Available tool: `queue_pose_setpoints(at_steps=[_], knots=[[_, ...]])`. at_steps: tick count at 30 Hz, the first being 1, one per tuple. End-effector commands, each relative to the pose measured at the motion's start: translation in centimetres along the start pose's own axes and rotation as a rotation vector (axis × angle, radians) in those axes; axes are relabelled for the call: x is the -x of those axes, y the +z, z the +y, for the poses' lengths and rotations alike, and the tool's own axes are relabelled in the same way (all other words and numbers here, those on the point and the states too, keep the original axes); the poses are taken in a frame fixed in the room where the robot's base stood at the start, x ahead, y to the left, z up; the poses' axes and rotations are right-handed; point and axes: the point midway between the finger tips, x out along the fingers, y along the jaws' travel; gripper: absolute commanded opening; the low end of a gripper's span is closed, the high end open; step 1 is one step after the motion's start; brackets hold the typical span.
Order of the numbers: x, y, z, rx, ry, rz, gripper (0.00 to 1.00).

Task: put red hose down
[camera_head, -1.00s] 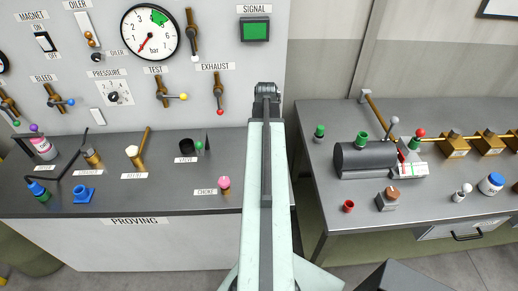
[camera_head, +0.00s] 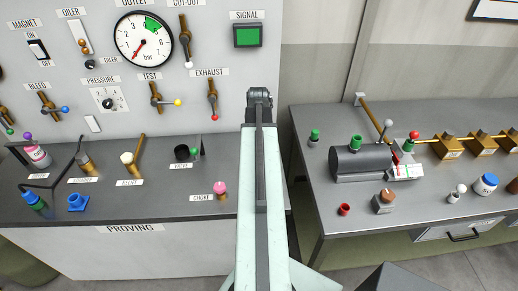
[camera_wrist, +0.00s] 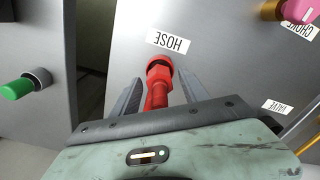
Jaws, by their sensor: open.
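The red hose (camera_wrist: 158,72) shows in the wrist view as a red end fitting with a short neck running back toward my wrist. It lies between the two fingers of my gripper (camera_wrist: 158,90), close to the HOSE label (camera_wrist: 168,42) on the grey bench top. My gripper is open, with a finger on each side of the hose and what looks like a gap beside it. Whether the hose rests fully on the surface, I cannot tell. In the head view my arm hides the gripper and the hose.
In the wrist view a pink-topped choke (camera_wrist: 298,10) is at upper right and a green-capped part (camera_wrist: 20,88) at left, past a dark gap between benches. In the head view the proving bench (camera_head: 130,210) is left and a second bench (camera_head: 400,215) right.

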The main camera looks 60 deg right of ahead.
Motion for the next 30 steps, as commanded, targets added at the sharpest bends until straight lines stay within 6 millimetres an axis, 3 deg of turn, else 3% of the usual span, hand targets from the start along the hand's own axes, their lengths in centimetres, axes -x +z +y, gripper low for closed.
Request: queue_pose_setpoints(at_steps=[15,19,28,30], knots=[[10.9,0.1,0.1,-0.002,0.000,0.000,0.52],[11.7,0.1,0.1,-0.002,0.000,0.000,0.52],[11.5,0.1,0.1,-0.002,0.000,0.000,0.52],[11.5,-0.3,-0.7,0.005,0.000,0.000,0.52]])
